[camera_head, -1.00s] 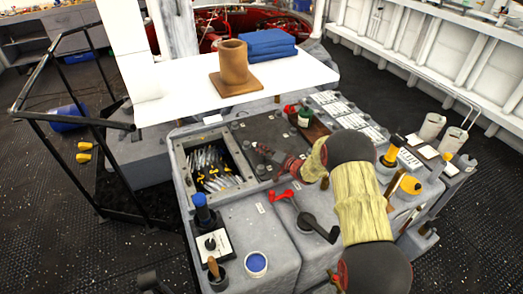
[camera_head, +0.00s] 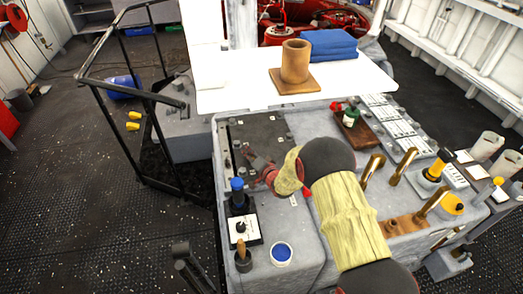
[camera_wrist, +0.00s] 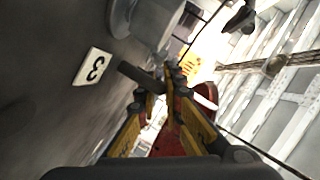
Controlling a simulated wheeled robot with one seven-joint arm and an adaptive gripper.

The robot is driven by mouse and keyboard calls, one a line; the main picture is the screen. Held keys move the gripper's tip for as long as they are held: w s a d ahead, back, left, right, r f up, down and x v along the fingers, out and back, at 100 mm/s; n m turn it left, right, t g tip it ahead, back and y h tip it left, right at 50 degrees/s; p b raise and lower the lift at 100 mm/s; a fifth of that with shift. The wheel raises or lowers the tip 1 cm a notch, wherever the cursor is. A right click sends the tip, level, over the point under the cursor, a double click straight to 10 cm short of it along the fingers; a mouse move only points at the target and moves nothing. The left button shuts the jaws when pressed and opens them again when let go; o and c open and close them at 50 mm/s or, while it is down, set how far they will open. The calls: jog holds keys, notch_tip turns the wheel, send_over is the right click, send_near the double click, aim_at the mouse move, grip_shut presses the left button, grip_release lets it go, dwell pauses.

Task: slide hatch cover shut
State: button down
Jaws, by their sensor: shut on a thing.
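The hatch cover (camera_head: 262,128) is a dark grey plate with small knobs, lying flat on the left part of the grey console in the head view. No tool-filled opening shows around it. My gripper (camera_head: 250,157) reaches over the cover from the right, low at its near part. In the wrist view my gripper's yellow fingers (camera_wrist: 165,95) are closed together around a dark bar-like handle (camera_wrist: 140,75). The exact contact is partly hidden by the fingers. My arm hides the cover's near right corner.
A white tabletop (camera_head: 220,98) bears a brown pot (camera_head: 295,62) and blue cloths (camera_head: 328,44) behind the console. A blue-topped post (camera_head: 237,190) and blue cup (camera_head: 281,254) stand in front. Brass handles (camera_head: 403,165) rise at right. A black railing (camera_head: 150,95) stands left.

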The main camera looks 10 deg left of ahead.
jog(key=shift+s+a+f, duration=0.1)
jog(key=shift+s+a, duration=0.3)
jog(key=shift+a, duration=0.35)
jog(key=c, duration=1.9)
grip_release()
jog(key=shift+w, duration=0.1)
notch_tip(320, 180, up, 3)
send_over(258, 177)
jog(key=shift+f, duration=0.15)
